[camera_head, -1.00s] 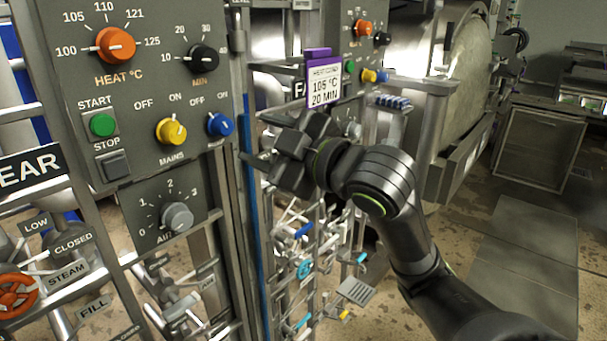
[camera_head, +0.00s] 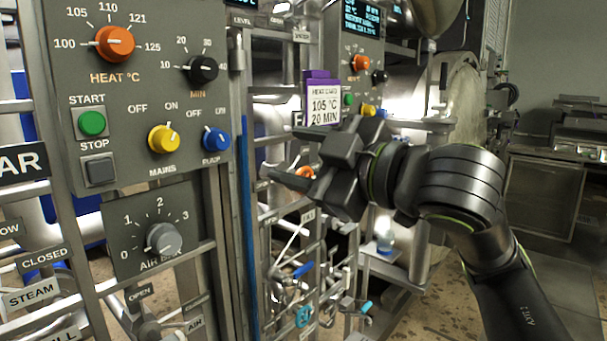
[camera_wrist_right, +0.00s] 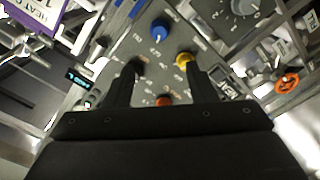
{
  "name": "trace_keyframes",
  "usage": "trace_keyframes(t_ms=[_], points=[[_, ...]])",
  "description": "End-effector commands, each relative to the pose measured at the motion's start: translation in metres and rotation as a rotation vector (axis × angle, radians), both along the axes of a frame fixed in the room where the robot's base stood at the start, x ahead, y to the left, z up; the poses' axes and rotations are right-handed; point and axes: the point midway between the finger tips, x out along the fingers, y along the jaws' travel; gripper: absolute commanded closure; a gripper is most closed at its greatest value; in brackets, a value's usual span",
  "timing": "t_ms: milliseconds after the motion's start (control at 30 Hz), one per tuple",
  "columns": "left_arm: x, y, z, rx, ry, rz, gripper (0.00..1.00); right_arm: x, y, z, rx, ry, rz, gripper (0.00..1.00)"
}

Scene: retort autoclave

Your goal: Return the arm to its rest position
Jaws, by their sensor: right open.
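My right gripper (camera_head: 284,178) is in the middle of the head view, its arm coming in from the lower right. It is open and empty, its fingers pointing left toward the near control panel (camera_head: 150,190) and apart from it. In the right wrist view the two dark fingers (camera_wrist_right: 160,85) are spread, with the panel's blue, yellow and orange knobs beyond them. My left gripper is in neither view.
The panel carries an orange heat knob (camera_head: 115,43), a yellow mains knob (camera_head: 163,139) and a blue knob (camera_head: 215,141). A heat card (camera_head: 323,103) stands behind the gripper. Pipes and metal frames crowd below.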

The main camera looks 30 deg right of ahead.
Motion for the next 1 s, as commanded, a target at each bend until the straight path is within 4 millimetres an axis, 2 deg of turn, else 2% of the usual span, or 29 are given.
trace_keyframes(t_ms=[100, 433, 767, 867, 967, 1000], points=[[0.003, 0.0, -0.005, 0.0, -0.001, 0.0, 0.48, -0.004, -0.002, -0.001, 0.0, -0.002, -0.001, 0.48], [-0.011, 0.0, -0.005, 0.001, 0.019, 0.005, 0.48, -0.006, -0.002, 0.0, 0.002, 0.001, -0.001, 0.48], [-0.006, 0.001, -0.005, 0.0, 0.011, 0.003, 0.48, -0.005, -0.002, -0.002, 0.003, 0.006, -0.001, 0.48], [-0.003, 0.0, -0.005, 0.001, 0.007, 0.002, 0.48, 0.003, -0.003, -0.016, 0.015, 0.034, -0.006, 0.48], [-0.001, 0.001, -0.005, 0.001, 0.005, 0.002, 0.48, 0.018, -0.006, -0.046, 0.043, 0.094, -0.02, 0.48], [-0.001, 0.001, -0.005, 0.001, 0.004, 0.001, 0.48, 0.025, -0.008, -0.062, 0.058, 0.126, -0.03, 0.48]])
